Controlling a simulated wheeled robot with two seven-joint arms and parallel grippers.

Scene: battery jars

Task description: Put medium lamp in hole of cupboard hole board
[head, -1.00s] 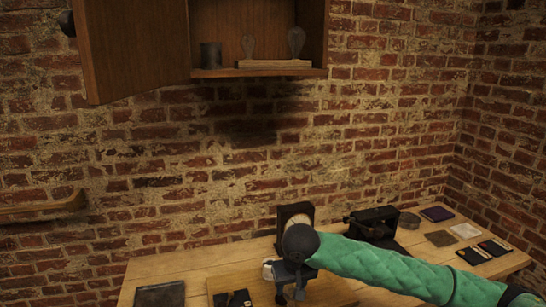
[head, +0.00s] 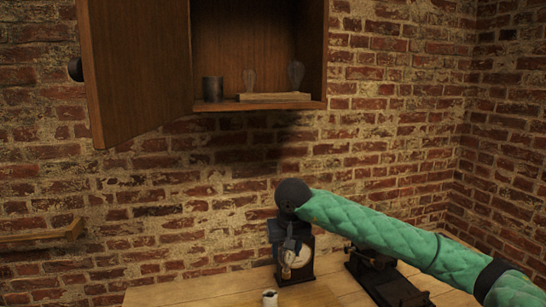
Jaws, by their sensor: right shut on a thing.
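My right gripper (head: 287,262) points down in front of a dark boxed instrument with a round pale face. It is shut on a small yellowish thing at its tips, which appears to be the medium lamp (head: 287,271); the fingers hide much of it. The cupboard (head: 259,42) hangs open on the wall, up and left of the gripper. The pale hole board (head: 275,97) lies on its floor. A smaller lamp (head: 249,80) stands upright toward the board's left and a larger lamp (head: 295,73) toward its right, with a gap between them. My left gripper is not in view.
A dark cup (head: 212,89) stands left of the board. The open cupboard door (head: 135,70) juts out at left. On the table (head: 190,292) are the boxed instrument (head: 306,252), a small white jar (head: 269,298) and a black device (head: 385,280). The wall below the cupboard is clear.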

